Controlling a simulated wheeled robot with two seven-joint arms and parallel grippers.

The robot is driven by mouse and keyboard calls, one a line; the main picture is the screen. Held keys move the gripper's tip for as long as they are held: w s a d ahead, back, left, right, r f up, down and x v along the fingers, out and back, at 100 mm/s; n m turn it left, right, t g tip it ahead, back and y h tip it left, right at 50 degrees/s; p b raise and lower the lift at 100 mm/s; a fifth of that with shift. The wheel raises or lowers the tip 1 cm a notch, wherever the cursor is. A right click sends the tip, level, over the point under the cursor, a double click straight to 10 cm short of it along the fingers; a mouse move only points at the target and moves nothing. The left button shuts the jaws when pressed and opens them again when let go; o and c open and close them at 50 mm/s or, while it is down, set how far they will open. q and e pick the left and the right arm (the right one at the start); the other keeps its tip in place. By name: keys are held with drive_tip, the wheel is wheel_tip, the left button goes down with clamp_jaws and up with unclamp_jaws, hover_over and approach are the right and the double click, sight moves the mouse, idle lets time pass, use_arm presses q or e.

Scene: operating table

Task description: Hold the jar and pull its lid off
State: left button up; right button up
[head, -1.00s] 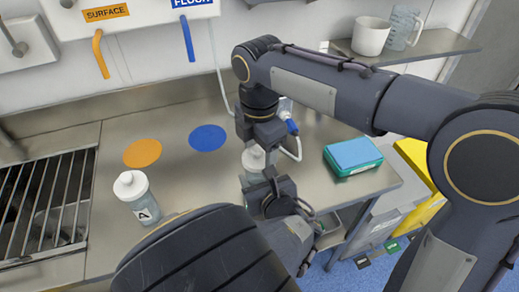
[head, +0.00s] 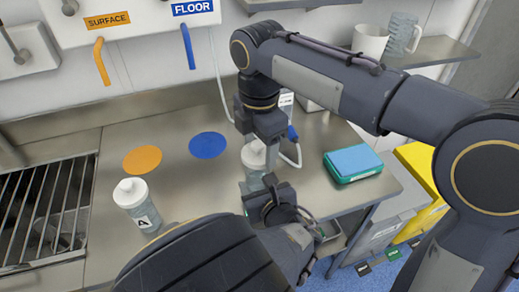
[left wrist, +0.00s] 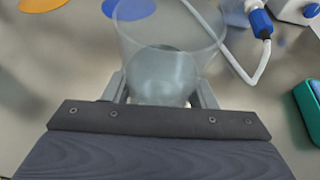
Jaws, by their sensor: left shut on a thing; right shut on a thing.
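The jar is clear, and its body (head: 256,180) shows in the head view between my two grippers. My left gripper (head: 266,190) is shut on the jar, with a finger on each side of it in the left wrist view (left wrist: 160,98). There the clear jar (left wrist: 170,45) fills the upper middle, and no white lid shows on it. In the head view the white lid (head: 254,154) is above the clear body. My right gripper (head: 270,148) is shut on the lid from above. Its fingers partly hide the lid, and any gap below is hard to tell.
Another white-lidded jar marked A (head: 138,206) stands at the left by the sink grating (head: 45,210). Orange (head: 142,159) and blue (head: 208,145) discs lie on the steel table. A green-blue box (head: 353,163) is at the right. A white hose (head: 292,158) runs behind the grippers.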

wheel_tip(320, 180, up, 2)
drive_tip(key=shift+r, duration=0.1)
use_arm(q)
drive_tip(key=o, duration=1.5)
